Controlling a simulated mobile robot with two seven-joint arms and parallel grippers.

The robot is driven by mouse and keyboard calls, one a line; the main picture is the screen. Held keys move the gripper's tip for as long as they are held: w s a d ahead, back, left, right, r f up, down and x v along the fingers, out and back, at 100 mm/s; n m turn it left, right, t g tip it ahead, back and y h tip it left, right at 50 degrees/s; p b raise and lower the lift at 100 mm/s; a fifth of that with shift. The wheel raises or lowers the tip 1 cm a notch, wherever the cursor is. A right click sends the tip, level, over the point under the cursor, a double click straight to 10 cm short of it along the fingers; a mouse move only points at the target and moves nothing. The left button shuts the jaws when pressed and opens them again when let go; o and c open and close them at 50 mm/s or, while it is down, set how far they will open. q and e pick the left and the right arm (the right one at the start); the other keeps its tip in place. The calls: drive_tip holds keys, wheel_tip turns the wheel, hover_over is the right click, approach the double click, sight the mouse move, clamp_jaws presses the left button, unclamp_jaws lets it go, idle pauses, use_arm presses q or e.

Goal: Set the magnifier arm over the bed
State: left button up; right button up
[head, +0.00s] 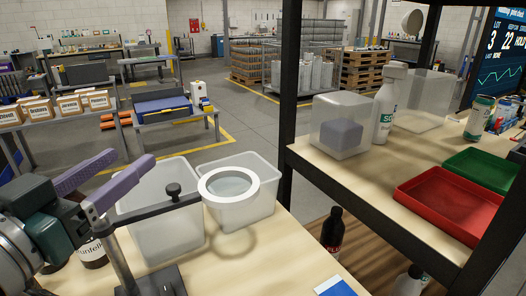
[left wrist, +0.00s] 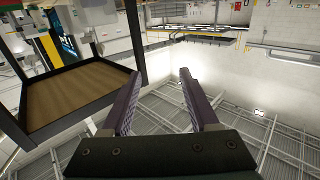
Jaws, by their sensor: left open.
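The magnifier (head: 248,175), a white ring around a clear lens, sits at the right end of a dark horizontal arm (head: 155,213). A black knob (head: 174,190) stands on that arm, and a dark post (head: 121,262) rises from a dark base on the bench. The ring hangs in front of two translucent bins. My left gripper (head: 134,160) is open, with purple fingers up and left of the post, apart from the magnifier. In the left wrist view (left wrist: 160,74) nothing lies between the fingers. I cannot make out a bed. My right gripper is not in view.
Translucent bins (head: 160,235) stand behind the magnifier arm. A brown labelled jar (head: 92,255) is beside the post, partly hidden by my gripper. A black shelf post (head: 289,90) and shelf with red tray (head: 450,205) stand right. The bench front right is mostly bare.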

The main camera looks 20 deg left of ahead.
use_arm(q)
wheel_tip(320, 180, down, 2)
drive_tip(key=b, duration=0.9)
approach(169, 194)
drive_tip(key=w, duration=1.1)
drive_tip(key=shift+w+a+p, duration=0.15)
drive_tip(key=shift+a+p, duration=0.15)
drive_tip(key=shift+a, duration=0.05)
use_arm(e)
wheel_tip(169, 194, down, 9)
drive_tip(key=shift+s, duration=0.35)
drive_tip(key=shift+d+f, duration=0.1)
use_arm(q)
clamp_jaws()
